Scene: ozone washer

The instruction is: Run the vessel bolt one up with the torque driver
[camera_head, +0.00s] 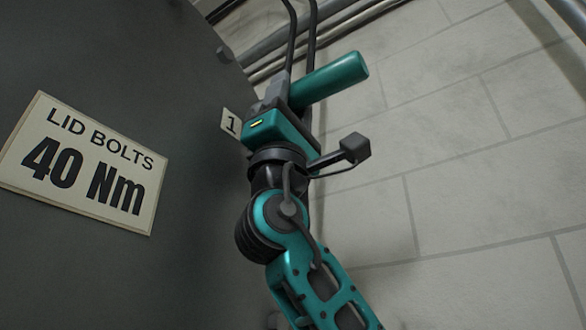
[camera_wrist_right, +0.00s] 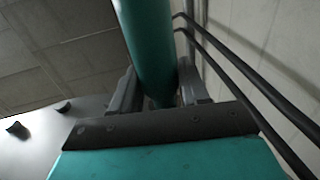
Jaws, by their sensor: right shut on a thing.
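My right gripper (camera_head: 288,92) is shut on the torque driver (camera_head: 335,78), a teal cylinder that sticks out to the right beside the vessel's edge. In the right wrist view the driver (camera_wrist_right: 148,40) stands between the two grey fingers of the gripper (camera_wrist_right: 160,92). The driver's tip is hidden. The dark grey vessel (camera_head: 120,75) fills the left of the head view. A small tag with the number 1 (camera_head: 231,123) sits at its edge, just left of the gripper. The bolt at this tag cannot be made out. My left gripper is not in view.
A plate reading "LID BOLTS 40 Nm" (camera_head: 85,160) is on the vessel. Small dark pieces (camera_wrist_right: 62,106) show on a pale curved surface in the wrist view. Two dark hoses (camera_wrist_right: 245,85) run beside the gripper. A tiled surface (camera_head: 470,150) lies clear to the right.

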